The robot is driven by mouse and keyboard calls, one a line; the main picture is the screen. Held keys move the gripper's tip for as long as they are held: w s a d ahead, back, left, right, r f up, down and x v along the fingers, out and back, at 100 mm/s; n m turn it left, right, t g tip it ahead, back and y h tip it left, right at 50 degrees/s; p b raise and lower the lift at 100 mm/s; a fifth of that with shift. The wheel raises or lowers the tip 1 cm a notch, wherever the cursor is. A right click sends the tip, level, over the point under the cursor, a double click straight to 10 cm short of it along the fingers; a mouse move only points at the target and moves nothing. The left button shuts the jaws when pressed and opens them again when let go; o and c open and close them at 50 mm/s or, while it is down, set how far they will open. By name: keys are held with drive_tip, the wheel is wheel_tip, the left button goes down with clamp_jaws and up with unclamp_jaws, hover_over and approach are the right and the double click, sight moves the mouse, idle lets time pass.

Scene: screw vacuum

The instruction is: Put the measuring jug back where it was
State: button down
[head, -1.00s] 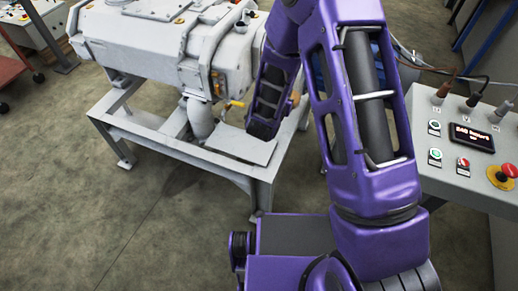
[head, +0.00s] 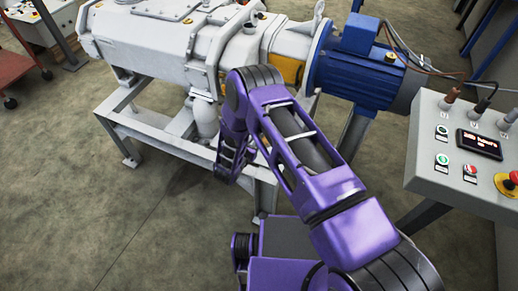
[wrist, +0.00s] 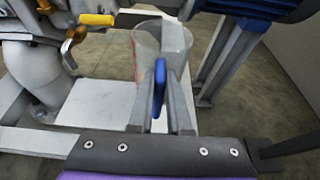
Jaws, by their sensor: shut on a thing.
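The measuring jug (wrist: 172,38) is a clear, see-through vessel with a blue handle (wrist: 160,78), seen in the wrist view. My gripper (wrist: 161,95) is shut on the handle, with one finger on each side of it. The jug is upright or nearly so, in front of a white plate (wrist: 98,98) on the frame. I cannot tell whether its base touches anything, as the fingers and handle hide part of it.
The grey pump (head: 160,35) on its white frame (head: 165,148) stands at the left. A tap with a yellow lever (wrist: 97,19) is close left of the jug. A blue motor (head: 352,68) is behind, and a control panel (head: 460,150) stands at the right.

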drive_tip(key=shift+f+b, duration=0.3)
drive_tip(key=shift+f, duration=2.9)
drive_tip(key=shift+f+b, duration=0.2)
drive_tip(key=shift+b, duration=0.1)
drive_tip(key=c, duration=0.9)
unclamp_jaws()
drive_tip(key=shift+o, duration=0.2)
drive_tip(key=shift+r, duration=0.2)
drive_tip(key=shift+s+a+r+p, duration=0.1)
drive_tip(key=shift+s+p, duration=0.15)
drive_tip(key=shift+p, duration=0.1)
drive_tip(key=v, duration=1.1)
drive_tip(key=shift+s, duration=0.2)
drive_tip(key=shift+r, duration=0.1)
